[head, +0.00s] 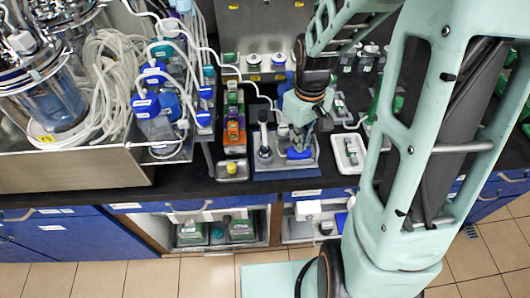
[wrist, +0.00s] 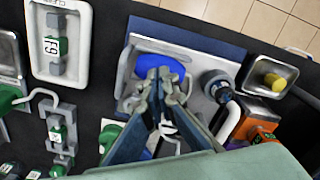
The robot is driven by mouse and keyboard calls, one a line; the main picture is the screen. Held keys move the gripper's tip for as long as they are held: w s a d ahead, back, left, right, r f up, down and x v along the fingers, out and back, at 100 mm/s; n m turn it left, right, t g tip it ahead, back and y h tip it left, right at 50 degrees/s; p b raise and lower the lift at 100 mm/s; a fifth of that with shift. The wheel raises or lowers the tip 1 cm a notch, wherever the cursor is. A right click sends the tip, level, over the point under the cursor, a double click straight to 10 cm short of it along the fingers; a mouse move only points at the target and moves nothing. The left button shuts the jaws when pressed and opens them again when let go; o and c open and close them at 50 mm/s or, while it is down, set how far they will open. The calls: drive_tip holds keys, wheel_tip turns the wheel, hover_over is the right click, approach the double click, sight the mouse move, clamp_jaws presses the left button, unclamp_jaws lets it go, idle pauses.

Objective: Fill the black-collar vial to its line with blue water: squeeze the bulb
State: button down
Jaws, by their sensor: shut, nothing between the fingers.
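My gripper (head: 300,140) is over the grey tray on the bench, pointing down. In the wrist view its fingers (wrist: 160,78) are shut together, with nothing seen between them. The tips overlap a rounded blue piece (wrist: 172,66), which looks like the bulb; I cannot tell whether they touch it. Blue also shows just below the gripper in the head view (head: 299,154). Beside it stands an upright piece with a dark collar (wrist: 218,86), likely the black-collar vial; it appears left of the gripper in the head view (head: 264,152). Its fill line and water level cannot be made out.
A white tray (head: 349,153) lies to the right. Blue-capped bottles (head: 152,112) and tubing crowd the left. The bench's front edge is close.

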drive_tip(key=shift+f, duration=0.2)
drive_tip(key=shift+f+b, duration=0.5)
drive_tip(key=shift+r, duration=0.2)
drive_tip(key=shift+r+p, duration=1.45)
drive_tip(key=shift+r, duration=0.1)
drive_tip(key=shift+f, duration=0.15)
